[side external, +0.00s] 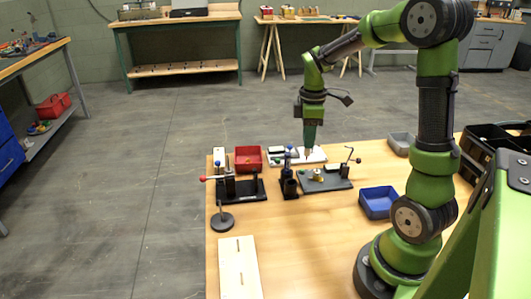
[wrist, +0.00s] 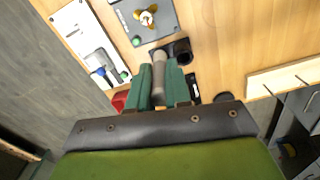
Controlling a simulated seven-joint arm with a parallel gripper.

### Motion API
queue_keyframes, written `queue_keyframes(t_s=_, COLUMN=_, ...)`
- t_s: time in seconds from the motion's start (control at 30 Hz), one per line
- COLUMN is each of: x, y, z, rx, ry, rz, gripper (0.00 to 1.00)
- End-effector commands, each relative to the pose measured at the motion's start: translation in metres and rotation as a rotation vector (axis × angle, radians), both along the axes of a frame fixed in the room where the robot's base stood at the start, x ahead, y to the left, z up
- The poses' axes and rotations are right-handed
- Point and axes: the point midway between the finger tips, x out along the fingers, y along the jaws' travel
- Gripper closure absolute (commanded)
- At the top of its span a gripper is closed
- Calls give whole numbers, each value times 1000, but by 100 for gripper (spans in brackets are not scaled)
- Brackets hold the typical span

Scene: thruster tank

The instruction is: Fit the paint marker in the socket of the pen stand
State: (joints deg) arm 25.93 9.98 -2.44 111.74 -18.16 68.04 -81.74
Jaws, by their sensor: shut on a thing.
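My gripper (wrist: 158,85) is shut on a grey cylinder, the paint marker (wrist: 158,70), gripped between its green fingers in the wrist view. In the side view my gripper (side external: 309,145) points down over the far part of the table, near the white board; the marker is too small to make out there. A small black upright piece, seemingly the pen stand (side external: 288,186), stands left of the grey plate. In the wrist view a dark round part of it (wrist: 182,48) shows just beside the marker's far end. I cannot tell whether they touch, and the socket opening is not clear.
The grey plate (side external: 318,184) carries a small yellow and white part and a lever. A black fixture with a red knob (side external: 240,190) stands at left. The table front is mostly clear.

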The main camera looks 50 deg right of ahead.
Motion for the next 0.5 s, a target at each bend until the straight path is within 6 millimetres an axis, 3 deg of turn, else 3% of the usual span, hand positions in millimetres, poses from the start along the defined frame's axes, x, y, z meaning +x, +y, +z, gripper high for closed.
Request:
queue_keyframes(t_s=0.1, x=12, y=36, z=2, rx=0, ry=-1, rz=30, gripper=100)
queue_keyframes(t_s=0.2, x=15, y=57, z=3, rx=2, ry=1, rz=-1, gripper=100)
queue_keyframes(t_s=0.5, x=13, y=57, z=-14, rx=5, ry=9, rz=-80, gripper=100)
